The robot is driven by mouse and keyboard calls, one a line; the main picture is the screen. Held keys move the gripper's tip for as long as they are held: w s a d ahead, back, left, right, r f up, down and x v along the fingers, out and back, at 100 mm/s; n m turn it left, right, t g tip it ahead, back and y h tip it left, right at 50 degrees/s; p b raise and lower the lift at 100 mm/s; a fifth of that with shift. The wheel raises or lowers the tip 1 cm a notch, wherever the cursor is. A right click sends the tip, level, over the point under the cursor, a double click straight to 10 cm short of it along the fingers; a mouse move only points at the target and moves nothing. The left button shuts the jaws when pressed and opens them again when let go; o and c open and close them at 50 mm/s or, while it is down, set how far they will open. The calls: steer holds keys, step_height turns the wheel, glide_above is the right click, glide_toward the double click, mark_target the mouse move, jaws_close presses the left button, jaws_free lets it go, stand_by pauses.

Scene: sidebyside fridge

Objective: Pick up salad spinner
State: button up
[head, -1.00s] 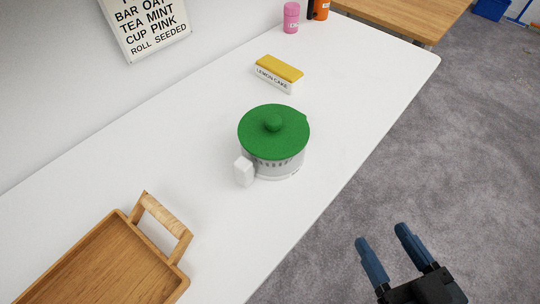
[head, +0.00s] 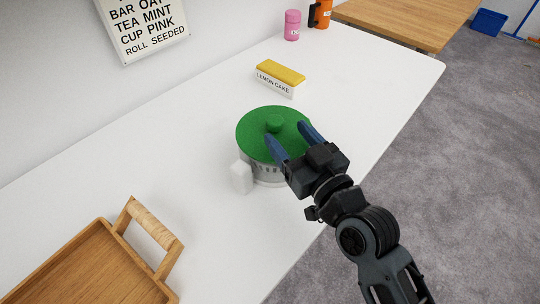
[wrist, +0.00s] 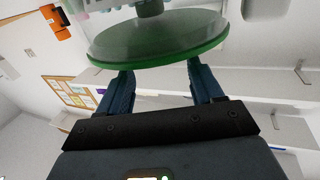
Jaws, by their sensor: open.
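The salad spinner (head: 266,172) stands upright on the white counter, with a round green lid (head: 258,146), a knob on top and a white handle at its left. The green lid also shows in the wrist view (wrist: 160,40), just beyond the fingertips. My gripper (head: 289,132) is open, its two blue fingers pointing at the spinner from the right and overlapping the lid in the head view. In the wrist view both fingers (wrist: 160,75) are apart with nothing between them. I cannot tell whether they touch the lid. My gripper hides the spinner's right side.
A wooden tray (head: 52,268) with a raised handle lies at the counter's near left. A yellow-topped lemon cake box (head: 279,76), a pink canister (head: 292,25) and an orange container (head: 321,14) are farther back. The counter (head: 190,140) around the spinner is mostly clear.

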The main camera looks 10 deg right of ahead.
mark_target(279, 125)
steer(key=shift+p+x, duration=0.6)
steer(key=shift+x, duration=2.45)
jaws_close()
